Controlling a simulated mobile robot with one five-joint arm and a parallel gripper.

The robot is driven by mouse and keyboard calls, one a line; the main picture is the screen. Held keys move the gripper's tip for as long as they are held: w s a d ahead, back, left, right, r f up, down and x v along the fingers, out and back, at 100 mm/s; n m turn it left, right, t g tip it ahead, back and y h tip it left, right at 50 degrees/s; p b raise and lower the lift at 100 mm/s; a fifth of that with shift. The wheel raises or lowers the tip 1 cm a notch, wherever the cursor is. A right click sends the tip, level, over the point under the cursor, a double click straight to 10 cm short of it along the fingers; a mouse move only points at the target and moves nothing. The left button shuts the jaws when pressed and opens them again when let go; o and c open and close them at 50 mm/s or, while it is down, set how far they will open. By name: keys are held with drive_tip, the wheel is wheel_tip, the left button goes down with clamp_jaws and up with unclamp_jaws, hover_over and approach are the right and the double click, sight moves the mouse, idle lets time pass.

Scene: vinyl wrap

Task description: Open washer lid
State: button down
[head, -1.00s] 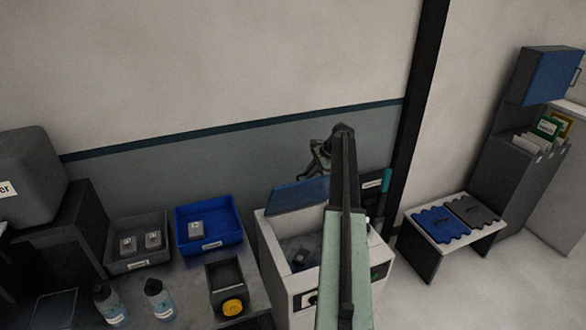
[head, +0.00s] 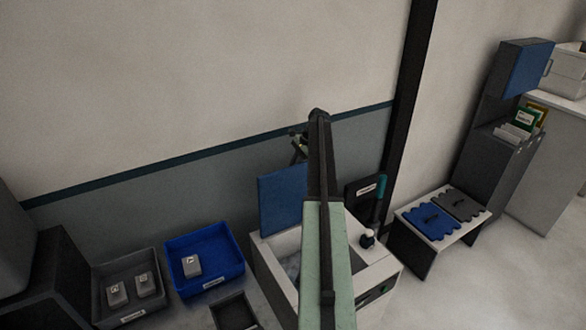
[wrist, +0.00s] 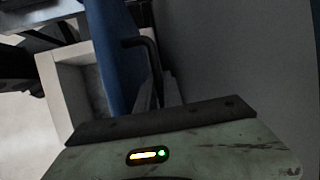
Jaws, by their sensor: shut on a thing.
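The white washer (head: 381,264) stands against the wall, partly hidden behind my arm in the head view. Its blue lid (head: 280,203) is raised and stands nearly upright at the back of the open tub. In the wrist view the lid (wrist: 117,55) is seen edge-on, with a dark bent handle (wrist: 149,52) on its side. My gripper (head: 298,147) is at the lid's upper edge, mostly hidden behind my arm. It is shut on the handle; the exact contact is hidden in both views.
A blue bin (head: 227,267) and a grey bin (head: 103,308) stand on the table left of the washer. A small bench (head: 409,228) with a blue and a grey mat is at the right. A black post (head: 408,85) runs up the wall behind.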

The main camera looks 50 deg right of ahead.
drive_tip(key=shift+w+a, duration=0.15)
drive_tip(key=shift+a, duration=0.15)
drive_tip(key=c, duration=1.8)
unclamp_jaws()
drive_tip(key=shift+o, duration=0.2)
drive_tip(key=shift+w+f, duration=0.1)
drive_tip(key=shift+w, duration=0.05)
